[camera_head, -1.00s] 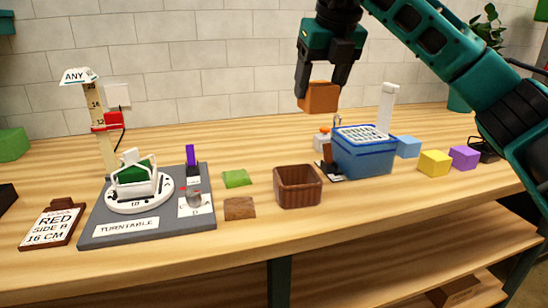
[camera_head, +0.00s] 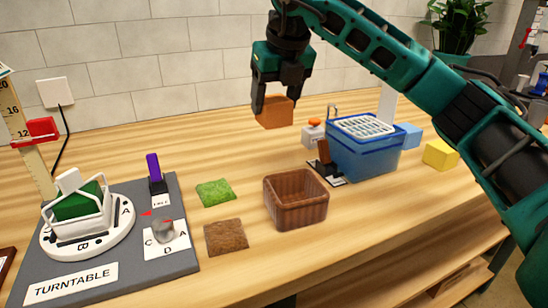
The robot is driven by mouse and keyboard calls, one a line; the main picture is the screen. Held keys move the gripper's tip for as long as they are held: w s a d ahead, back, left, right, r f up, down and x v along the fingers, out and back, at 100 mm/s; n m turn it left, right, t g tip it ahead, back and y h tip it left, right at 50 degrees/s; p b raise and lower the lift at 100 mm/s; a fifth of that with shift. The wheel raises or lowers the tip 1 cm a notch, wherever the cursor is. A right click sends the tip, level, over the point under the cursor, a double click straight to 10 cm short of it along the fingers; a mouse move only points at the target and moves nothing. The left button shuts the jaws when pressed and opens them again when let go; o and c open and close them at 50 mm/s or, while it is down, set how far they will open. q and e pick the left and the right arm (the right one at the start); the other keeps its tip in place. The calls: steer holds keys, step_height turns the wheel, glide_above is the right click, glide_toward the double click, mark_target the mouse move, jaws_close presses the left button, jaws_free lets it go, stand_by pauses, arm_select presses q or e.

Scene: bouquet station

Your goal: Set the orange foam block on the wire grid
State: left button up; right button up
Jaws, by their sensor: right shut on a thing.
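The orange foam block (camera_head: 275,112) hangs in the air, held between the fingers of my right gripper (camera_head: 273,96). My right arm reaches in from the upper right. The white wire grid (camera_head: 364,126) lies on top of the blue tub (camera_head: 368,156), to the right of the block and a little lower in the picture. The block is apart from the grid, and nothing rests on the grid. My left gripper does not show.
A white dispenser with an orange top (camera_head: 313,133) and a dark stapler-like tool (camera_head: 325,163) are left of the tub. Blue (camera_head: 408,135) and yellow (camera_head: 440,154) blocks stand at right. The turntable (camera_head: 88,221) is at left.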

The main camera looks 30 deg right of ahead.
step_height(320, 180, down, 7)
steer(key=shift+f+b, duration=0.1)
steer(key=shift+b, duration=0.4)
step_height(320, 180, down, 4)
steer(key=shift+f+b, duration=0.1)
steer(key=shift+b, duration=0.25)
steer(key=shift+f, duration=0.1)
steer(key=o, duration=1)
